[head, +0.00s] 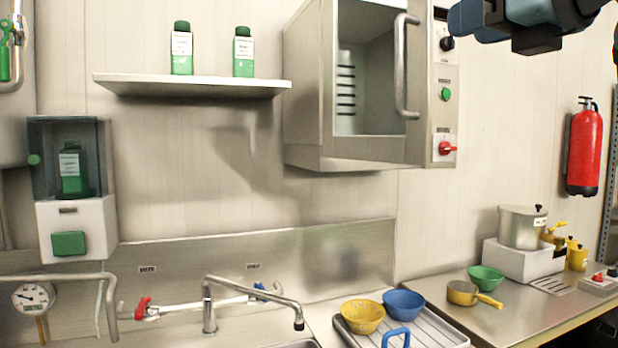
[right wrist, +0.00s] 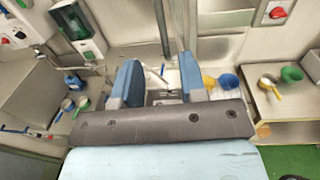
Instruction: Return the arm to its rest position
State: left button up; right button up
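My right gripper (head: 468,20) is at the top right of the head view, high in front of the wall and to the right of the wall cabinet. In the right wrist view its two blue fingers (right wrist: 159,80) stand apart with a clear gap and nothing between them. The gripper is open and empty. Part of my right arm is cut off by the top edge of the head view. My left gripper is in neither view.
The steel cabinet (head: 305,110) has a protruding handle (head: 405,65). A shelf (head: 190,85) holds two green bottles. A red extinguisher (head: 584,150) hangs right.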

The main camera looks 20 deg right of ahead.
jog(key=w+a+f+n+g+y, duration=0.35)
jog(key=a+f+g+y, duration=0.4)
jog(key=f, duration=0.55)
jog(key=w+a+f+n+g+y, duration=0.2)
jog(key=w+a+f+g+y, duration=0.2)
jog(key=a+f+g+y, duration=0.65)
jog(key=w+d+f+m+t+h, duration=0.2)
jog(key=d+f+m+t+h, duration=0.1)
jog(key=f+m+t, duration=0.85)
jog(key=w+d+f+m+t+h, duration=0.1)
jog(key=d+f+m+t+h, duration=0.1)
jog(key=f+m+t, duration=0.9)
jog(key=s+d+f+m+g+h, duration=0.1)
jog(key=s+f+m+g+h, duration=0.2)
jog(key=f+m+h, duration=0.75)
jog(key=s+d+f+m+g+h, duration=0.15)
jog(key=s+f+m, duration=0.25)
jog(key=f, duration=1.3)
jog(key=s+f+m+g, duration=0.4)
jog(key=s+f+g, duration=0.3)
jog(key=s+f, duration=0.65)
notch_tip(320, 180, up, 11)
jog(key=p, duration=1.3)
jog(key=shift+s+f+n+h, duration=0.2)
jog(key=shift+s+n+h, duration=0.1)
jog(key=shift+s+n, duration=0.05)
